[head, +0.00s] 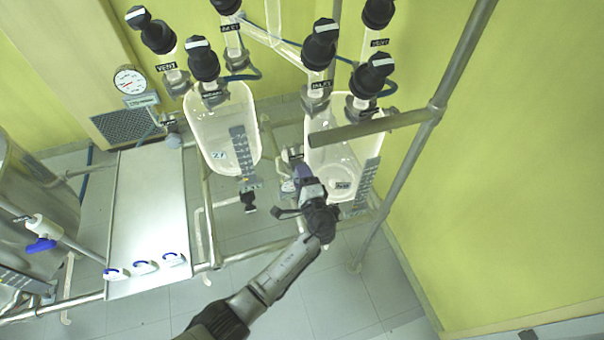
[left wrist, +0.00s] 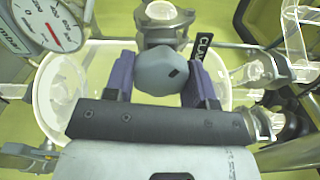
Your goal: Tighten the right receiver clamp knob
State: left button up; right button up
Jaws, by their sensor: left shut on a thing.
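The right receiver (head: 343,150) is a clear glass vessel with a white rim of light in the head view. My left gripper (head: 303,176) is at its lower left side. In the left wrist view the clamp knob (left wrist: 165,72) is a grey faceted knob with a small dark mark on its face. It sits between the two purple fingers of my left gripper (left wrist: 160,78), which is shut on it. A black label (left wrist: 203,50), partly hidden by a finger, is beside the knob. In the head view the gripper hides the knob. My right gripper is not in view.
The left receiver (head: 222,135) hangs beside the right one. Several black valve knobs stand above both. A metal rail (head: 370,127) crosses in front of the right receiver. A pressure gauge (head: 130,80) and a white panel (head: 148,215) are at left.

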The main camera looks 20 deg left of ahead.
pick_arm(q)
jog(key=m+p, duration=0.1)
jog(key=m, duration=0.2)
jog(key=shift+r+m+p, duration=0.15)
jog(key=shift+m+p, duration=0.25)
jog(key=m+p, duration=0.2)
jog(key=m, duration=0.1)
jog(key=shift+m, duration=0.3)
jog(key=m+p, duration=0.1)
jog(key=m, duration=0.1)
jog(key=shift+m+p, duration=0.35)
jog(key=shift+m, duration=0.05)
jog(key=m+p, duration=0.2)
jog(key=m, duration=0.2)
jog(key=shift+m+p, duration=0.3)
jog(key=shift+p, duration=0.05)
jog(key=m+p, duration=0.2)
jog(key=m, duration=0.1)
jog(key=shift+m, duration=0.3)
jog(key=m+p, duration=0.1)
jog(key=m, duration=0.2)
jog(key=shift+m+p, duration=0.3)
jog(key=shift+p, duration=0.1)
jog(key=m+p, duration=0.1)
jog(key=m, duration=0.3)
jog(key=shift+a, duration=0.1)
jog(key=shift+s+m+p, duration=0.1)
jog(key=shift+m+p, duration=0.45)
jog(key=shift+m, duration=0.65)
